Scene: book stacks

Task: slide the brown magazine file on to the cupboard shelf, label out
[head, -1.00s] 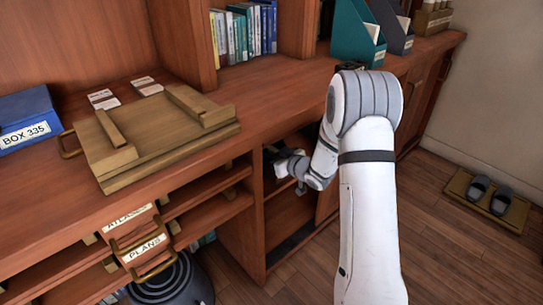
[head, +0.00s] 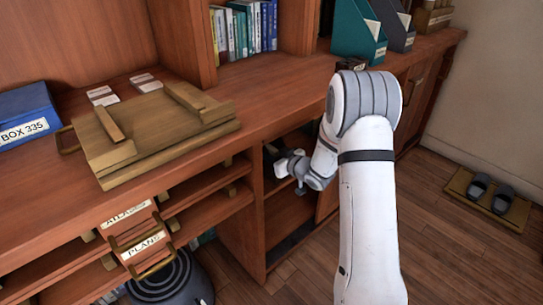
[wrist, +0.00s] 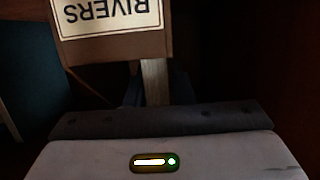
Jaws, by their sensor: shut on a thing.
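The brown magazine file (wrist: 110,47) shows at the top of the wrist view, with its white RIVERS label upside down in that picture and facing the camera. My gripper (wrist: 155,95) is shut on the file at a narrow light-brown strip just below the label. In the head view my gripper (head: 281,168) is at the opening of the cupboard (head: 256,232) under the counter. The file cannot be made out there. The cupboard shelf is mostly hidden by my arm and shadow.
A teal surface (wrist: 22,85) stands left of the file in the wrist view. The counter holds a wooden stand (head: 160,140), a blue box (head: 27,115), and teal (head: 357,32) and grey (head: 392,25) files. Pull-out boards labelled PLANS (head: 143,246) lie left of the cupboard.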

